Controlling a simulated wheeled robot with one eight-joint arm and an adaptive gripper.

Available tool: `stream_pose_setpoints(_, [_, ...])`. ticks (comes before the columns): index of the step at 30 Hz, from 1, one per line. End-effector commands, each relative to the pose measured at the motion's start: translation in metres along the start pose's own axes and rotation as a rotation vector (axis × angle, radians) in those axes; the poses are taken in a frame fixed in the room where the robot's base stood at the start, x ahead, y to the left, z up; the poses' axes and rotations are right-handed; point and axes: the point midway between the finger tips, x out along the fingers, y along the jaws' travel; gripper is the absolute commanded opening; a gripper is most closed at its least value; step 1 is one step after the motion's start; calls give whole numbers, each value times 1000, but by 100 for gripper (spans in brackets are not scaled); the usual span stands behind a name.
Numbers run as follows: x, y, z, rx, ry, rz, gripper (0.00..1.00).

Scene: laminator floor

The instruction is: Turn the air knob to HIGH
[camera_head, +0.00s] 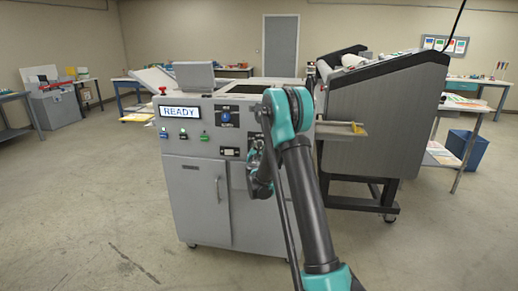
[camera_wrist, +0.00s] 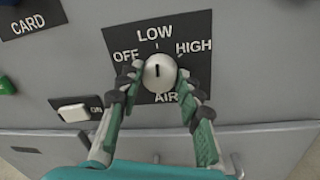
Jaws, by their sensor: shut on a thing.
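The air knob (camera_wrist: 160,74) is a round, silver-white knob on a black label plate (camera_wrist: 190,22) in the wrist view. The plate reads OFF at left, LOW at top, HIGH at right and AIR below. A short dark mark on the knob's face points up toward LOW. My gripper (camera_wrist: 160,78) has one finger on each side of the knob and is shut on it. In the head view my arm hides the knob, and my gripper (camera_head: 259,180) shows in part before the grey cabinet (camera_head: 198,200).
An ON rocker switch (camera_wrist: 74,112) and a CARD label (camera_wrist: 22,25) are left of the knob. The cabinet has a READY display (camera_head: 181,112), a blue knob (camera_head: 226,117) and a red button (camera_head: 163,90). A large grey machine (camera_head: 375,120) stands at right. The floor at left is clear.

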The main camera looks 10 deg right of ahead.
Motion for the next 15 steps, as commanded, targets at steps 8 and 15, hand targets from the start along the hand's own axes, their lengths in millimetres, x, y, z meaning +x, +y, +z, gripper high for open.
stream_pose_setpoints(8, [0,-1,-1,231,-24,6,6])
stream_pose_setpoints(15, [0,-1,-2,457,-48,12,6])
